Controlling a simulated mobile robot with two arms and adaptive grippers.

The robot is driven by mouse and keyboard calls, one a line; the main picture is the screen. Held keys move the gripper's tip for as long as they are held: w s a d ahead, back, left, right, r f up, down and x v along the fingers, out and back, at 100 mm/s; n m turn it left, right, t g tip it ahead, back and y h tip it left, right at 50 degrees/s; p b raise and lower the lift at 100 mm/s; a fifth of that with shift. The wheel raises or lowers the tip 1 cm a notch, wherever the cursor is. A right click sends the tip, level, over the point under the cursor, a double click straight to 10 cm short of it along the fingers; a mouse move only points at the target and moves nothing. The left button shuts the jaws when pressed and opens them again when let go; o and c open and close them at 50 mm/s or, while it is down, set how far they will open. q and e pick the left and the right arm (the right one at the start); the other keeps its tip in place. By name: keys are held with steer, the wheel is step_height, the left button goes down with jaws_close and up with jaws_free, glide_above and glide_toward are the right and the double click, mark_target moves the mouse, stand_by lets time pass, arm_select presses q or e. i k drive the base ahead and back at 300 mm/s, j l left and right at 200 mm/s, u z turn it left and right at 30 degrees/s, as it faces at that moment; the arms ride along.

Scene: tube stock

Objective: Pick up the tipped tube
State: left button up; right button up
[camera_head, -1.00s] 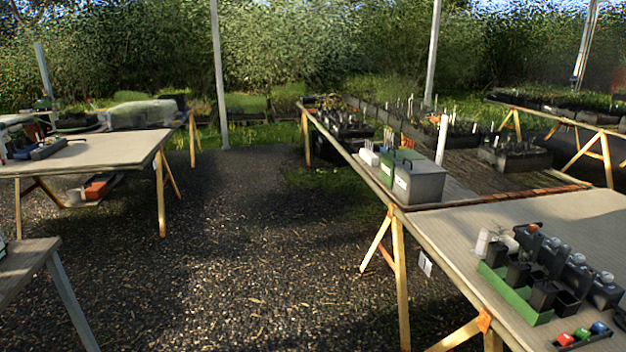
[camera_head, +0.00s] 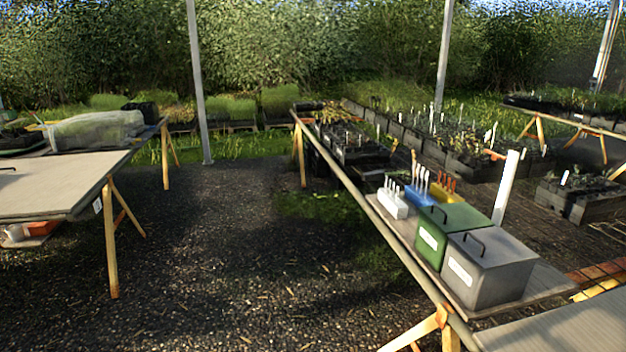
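I see no tipped tube that I can make out in the head view. Neither of my grippers shows. Square black pots with plants stand in long trays (camera_head: 365,151) on the bench at the back, too small to tell any tipped one apart. Upright white, blue and orange-tipped labels or tools stand in small holders, including a white holder (camera_head: 393,205) and a blue one (camera_head: 421,197).
A grey lidded box (camera_head: 503,278) and a green box (camera_head: 428,250) stand on the right bench. A table (camera_head: 50,190) stands at left. Dark gravel (camera_head: 240,260) between them is open. A white post (camera_head: 507,188) rises behind the boxes.

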mark_target(378, 175)
steer(key=i+z, duration=0.15)
steer(key=i, duration=0.3)
steer(key=i+j+z, duration=0.2)
steer(key=i, duration=0.25)
steer(key=i+j+z, duration=0.15)
steer(key=i, duration=0.35)
steer(key=i+j+z, duration=0.15)
steer(key=i, duration=0.3)
steer(key=i+j+u, duration=0.35)
steer(key=i, duration=0.35)
steer(key=i+j+u, duration=0.2)
steer(key=i, duration=0.6)
steer(key=i+j+u, duration=0.15)
steer(key=i, duration=0.65)
steer(key=i+z, duration=0.25)
steer(key=z, duration=0.15)
steer(key=i+j+z, duration=0.2)
steer(key=z, duration=0.2)
steer(key=i+j+z, duration=0.25)
steer(key=z, duration=0.15)
steer(key=i+j+z, duration=0.2)
steer(key=z, duration=0.2)
steer(key=j, duration=0.1)
